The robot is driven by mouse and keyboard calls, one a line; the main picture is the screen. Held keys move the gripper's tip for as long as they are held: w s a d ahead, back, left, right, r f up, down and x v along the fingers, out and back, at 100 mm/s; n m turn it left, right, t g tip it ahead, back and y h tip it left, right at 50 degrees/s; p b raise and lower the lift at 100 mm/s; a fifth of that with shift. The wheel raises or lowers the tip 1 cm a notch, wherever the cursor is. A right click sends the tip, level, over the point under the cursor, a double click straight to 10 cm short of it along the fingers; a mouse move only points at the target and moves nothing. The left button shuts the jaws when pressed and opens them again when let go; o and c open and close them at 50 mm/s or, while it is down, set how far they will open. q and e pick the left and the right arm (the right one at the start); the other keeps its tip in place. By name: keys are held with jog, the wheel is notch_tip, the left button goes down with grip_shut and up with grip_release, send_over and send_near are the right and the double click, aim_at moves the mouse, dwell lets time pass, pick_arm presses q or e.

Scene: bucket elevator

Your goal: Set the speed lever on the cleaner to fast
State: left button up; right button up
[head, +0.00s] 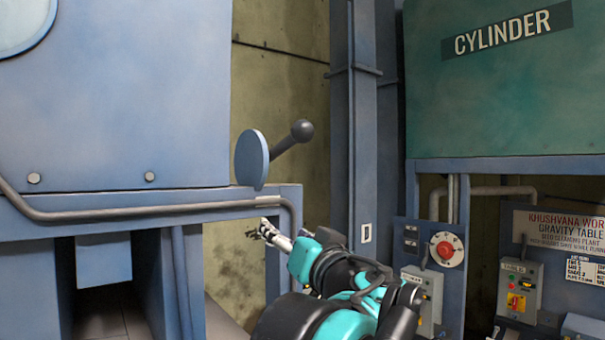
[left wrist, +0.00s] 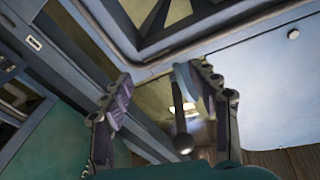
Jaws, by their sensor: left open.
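A lever with a dark ball knob (head: 302,130) stands on a round blue disc (head: 252,160) at the right end of the blue machine on the left. The lever slants up to the right. No speed marking is readable on it. My left gripper (head: 264,230) is open and below the lever, by the machine's frame. In the left wrist view its two fingers (left wrist: 160,76) are spread, and the ball knob (left wrist: 183,142) and disc (left wrist: 182,78) appear between them, nearer the right finger. I cannot tell any contact. My right gripper is out of view.
The blue machine frame with a pipe rail (head: 150,213) lies left of the gripper. A blue column (head: 365,130) rises behind.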

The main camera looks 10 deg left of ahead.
aim_at(307, 134)
pick_arm(q)
jog(key=d+r+t+p, duration=0.1)
jog(key=r, duration=0.4)
jog(key=d+r+t+p, duration=0.1)
jog(key=d+r+p, duration=0.1)
jog(key=r, duration=0.3)
jog(key=d+r+t+p, duration=0.1)
jog(key=d+r, duration=0.1)
jog(key=r, duration=0.4)
jog(key=shift+w+d+y+p, duration=0.2)
jog(key=shift+y+p, duration=0.1)
jog(key=shift+y, duration=0.1)
jog(key=shift+a+r, duration=0.1)
jog(key=shift+r, duration=0.3)
jog(key=p+x, duration=0.2)
jog(key=x, duration=0.4)
jog(key=shift+w+a, duration=0.15)
jog(key=shift+w, duration=0.2)
jog(key=shift+w+a+r, duration=0.1)
jog(key=shift+w+a, duration=0.1)
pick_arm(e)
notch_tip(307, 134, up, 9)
pick_arm(q)
grip_shut()
